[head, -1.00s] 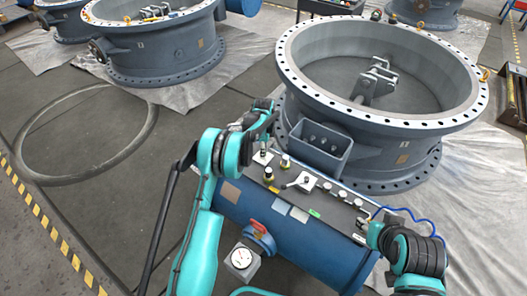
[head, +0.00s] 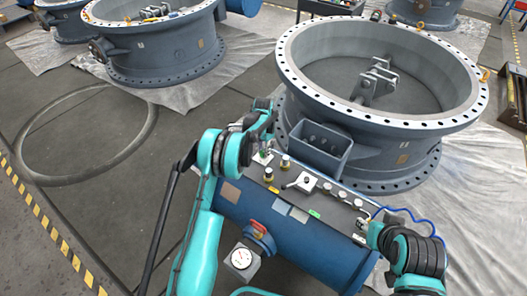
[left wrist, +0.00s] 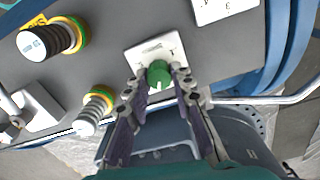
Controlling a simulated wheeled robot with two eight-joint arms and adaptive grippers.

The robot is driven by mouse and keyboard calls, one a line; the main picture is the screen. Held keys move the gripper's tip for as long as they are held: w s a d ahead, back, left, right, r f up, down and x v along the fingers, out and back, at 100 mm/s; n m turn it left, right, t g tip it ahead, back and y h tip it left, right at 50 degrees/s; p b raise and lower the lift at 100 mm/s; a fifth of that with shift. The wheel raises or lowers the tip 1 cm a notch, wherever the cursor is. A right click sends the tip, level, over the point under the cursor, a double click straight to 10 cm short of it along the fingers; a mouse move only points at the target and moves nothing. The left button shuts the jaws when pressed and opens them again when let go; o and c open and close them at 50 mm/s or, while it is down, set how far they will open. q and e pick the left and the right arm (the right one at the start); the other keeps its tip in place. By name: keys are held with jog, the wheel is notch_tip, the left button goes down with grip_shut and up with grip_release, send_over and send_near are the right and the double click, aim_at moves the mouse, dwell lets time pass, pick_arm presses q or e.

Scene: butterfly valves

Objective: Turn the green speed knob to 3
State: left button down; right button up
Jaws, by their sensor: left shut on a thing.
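The green speed knob (left wrist: 159,74) sits on a small white plate (left wrist: 150,51) on the grey panel. A white mark on the knob points toward the bottom of the left wrist view; the plate's figures are too small to read. My left gripper (left wrist: 159,77) has a finger on each side of the knob and is shut on it. In the head view my left gripper (head: 264,143) is over the panel's left end, and a bit of green shows below it. My right arm comes in at the right; its gripper cannot be made out.
Spring-ringed white-capped buttons (left wrist: 32,43) and a lever switch (head: 302,182) stand on the panel close by. A blue cylinder (head: 285,240) with a gauge (head: 241,258) lies in front. A large flanged valve body (head: 380,80) stands behind. Open floor lies to the left.

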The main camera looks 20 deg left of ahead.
aim_at(263, 152)
pick_arm(q)
jog(key=shift+n, duration=2.3)
jog(key=c, duration=1.3)
grip_release()
notch_tip(263, 152, up, 12)
